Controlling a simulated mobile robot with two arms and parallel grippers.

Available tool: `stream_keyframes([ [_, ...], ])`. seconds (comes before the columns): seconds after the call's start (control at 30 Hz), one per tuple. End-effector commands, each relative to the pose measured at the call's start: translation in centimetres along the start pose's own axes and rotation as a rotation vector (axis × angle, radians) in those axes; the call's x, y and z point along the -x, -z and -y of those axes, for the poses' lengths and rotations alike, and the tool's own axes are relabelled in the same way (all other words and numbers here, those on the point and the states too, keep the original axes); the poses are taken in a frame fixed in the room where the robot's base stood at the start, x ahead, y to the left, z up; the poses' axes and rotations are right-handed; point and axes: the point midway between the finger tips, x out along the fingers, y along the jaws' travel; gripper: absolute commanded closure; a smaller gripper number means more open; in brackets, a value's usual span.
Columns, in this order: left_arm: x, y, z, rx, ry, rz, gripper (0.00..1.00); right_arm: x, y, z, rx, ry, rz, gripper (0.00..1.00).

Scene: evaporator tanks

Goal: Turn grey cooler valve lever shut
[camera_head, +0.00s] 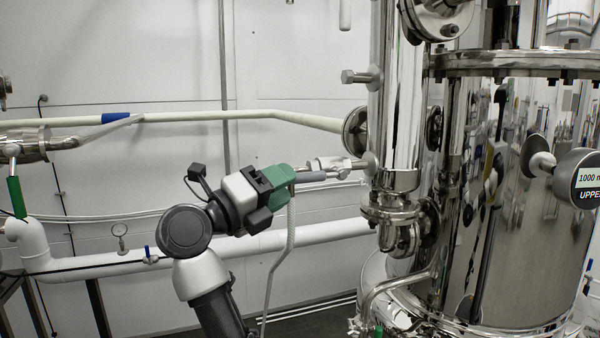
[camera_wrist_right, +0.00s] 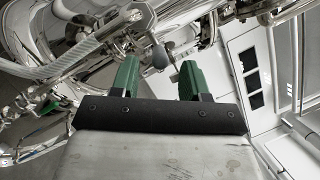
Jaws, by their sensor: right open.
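The grey valve lever (camera_head: 312,177) is a short, roughly level grey handle just left of the steel tank column in the head view. It joins a small metal valve (camera_head: 345,166) on a pipe stub. My right gripper (camera_head: 284,178) has green fingers and is at the lever's left end. In the right wrist view my right gripper (camera_wrist_right: 158,70) is open. The lever's rounded grey end (camera_wrist_right: 160,56) shows between the two fingertips, apart from the left one; contact with the right one is unclear. In the head view the green fingers hide the lever's tip. My left gripper is not in view.
A braided hose (camera_head: 279,258) hangs below my right gripper. The shiny column (camera_head: 404,110) and tank (camera_head: 535,255) stand close on the right, with a display gauge (camera_head: 577,180). White pipes (camera_head: 270,238) run behind. A green-handled valve (camera_head: 16,196) is at far left.

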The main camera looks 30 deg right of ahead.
Motion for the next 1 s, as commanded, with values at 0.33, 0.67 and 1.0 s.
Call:
stream_keyframes([
  [0.33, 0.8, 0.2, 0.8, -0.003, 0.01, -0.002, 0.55, -4.6, -0.1, 0.1, 0.001, 0.002, 0.0, 0.55],
  [0.67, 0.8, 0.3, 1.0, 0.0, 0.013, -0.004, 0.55, -5.0, 0.0, 0.0, 0.0, 0.001, 0.001, 0.55],
  [1.0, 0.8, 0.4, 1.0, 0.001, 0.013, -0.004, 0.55, -5.0, 0.0, 0.0, 0.001, 0.001, 0.001, 1.0],
])
